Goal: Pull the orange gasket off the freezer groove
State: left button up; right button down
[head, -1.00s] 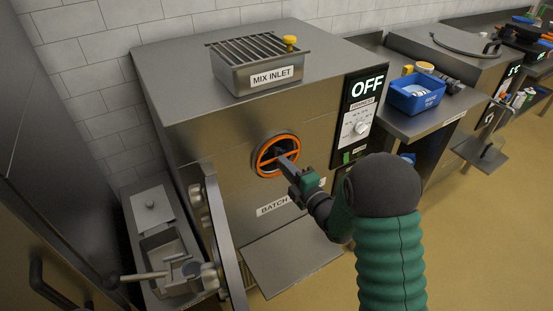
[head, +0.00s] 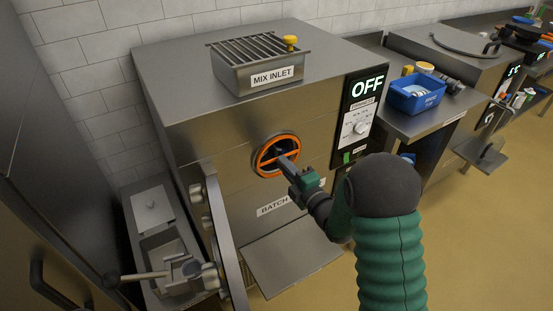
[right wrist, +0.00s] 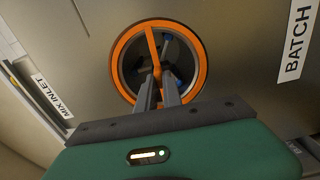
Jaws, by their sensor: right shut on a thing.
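The orange gasket (head: 258,163) is a ring seated around the round opening in the front of the steel batch freezer (head: 215,130). An orange strip crosses the ring. In the right wrist view the gasket (right wrist: 201,62) rings the dark opening, with the strip running from its top toward my fingers. My right gripper (head: 283,160) reaches in from the right at the opening. In the right wrist view my right gripper (right wrist: 162,78) is shut on the strip's lower end. The gasket's bottom edge is partly hidden behind the fingers. My left gripper is not in view.
A steel shelf (head: 290,258) juts out below the opening. A control panel reading OFF (head: 361,115) is at the right. A blue bin (head: 417,95) stands on the side counter.

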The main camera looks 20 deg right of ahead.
jog(key=shift+s+d+f, duration=0.1)
jog(key=shift+f, duration=0.15)
jog(key=shift+s+d, duration=0.15)
jog(key=shift+s, duration=0.35)
jog(key=shift+s, duration=0.1)
jog(key=shift+s+d+r+b, duration=0.15)
jog(key=shift+s+b, duration=0.3)
jog(key=shift+s, duration=0.75)
jog(key=shift+s+r, duration=0.1)
jog(key=s+r+p, duration=0.1)
jog(key=s+r, duration=0.2)
jog(key=s, duration=0.2)
jog(key=shift+s+d, duration=0.4)
